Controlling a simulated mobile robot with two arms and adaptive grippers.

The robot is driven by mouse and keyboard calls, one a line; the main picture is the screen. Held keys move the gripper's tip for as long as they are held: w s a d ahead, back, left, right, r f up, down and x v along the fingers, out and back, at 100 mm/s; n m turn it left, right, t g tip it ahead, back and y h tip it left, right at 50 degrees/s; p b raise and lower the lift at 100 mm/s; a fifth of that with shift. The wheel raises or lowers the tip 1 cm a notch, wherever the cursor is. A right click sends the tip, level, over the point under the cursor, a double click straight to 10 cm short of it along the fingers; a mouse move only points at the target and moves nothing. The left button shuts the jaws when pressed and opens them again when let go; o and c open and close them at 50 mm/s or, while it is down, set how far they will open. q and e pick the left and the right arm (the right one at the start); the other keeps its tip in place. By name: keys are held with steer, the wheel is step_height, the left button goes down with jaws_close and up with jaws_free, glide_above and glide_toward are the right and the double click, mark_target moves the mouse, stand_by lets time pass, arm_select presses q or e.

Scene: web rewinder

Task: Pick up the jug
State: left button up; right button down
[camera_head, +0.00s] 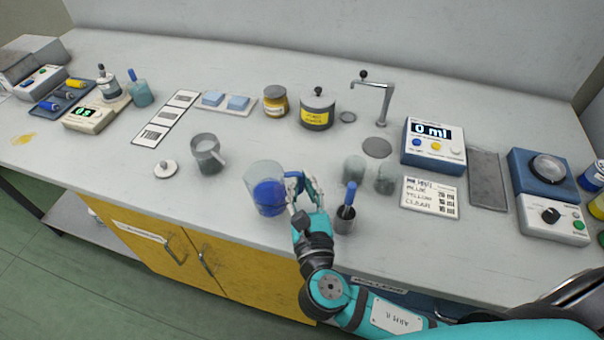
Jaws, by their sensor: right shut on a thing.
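A clear jug (268,192) with blue liquid in it stands upright near the front edge of the bench, left of my right gripper. My right gripper (301,184) is shut on the jug's right side, where the handle is mostly hidden by the fingers. I cannot tell whether the jug's base touches the bench or is slightly above it. My left gripper is not in view.
A dark cup with a blue-handled tool (346,215) stands close right of my gripper, with clear glasses (385,178) behind it. A grey pitcher (207,153) and a white lid (164,169) are to the left. A dispenser reading 0 ml (434,147) stands at the right.

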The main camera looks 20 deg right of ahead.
steer(key=shift+s+a+r, duration=0.1)
steer(key=shift+s+a, duration=0.1)
steer(key=shift+s, duration=0.35)
steer(key=shift+s+a, duration=0.15)
steer(key=shift+s, duration=0.4)
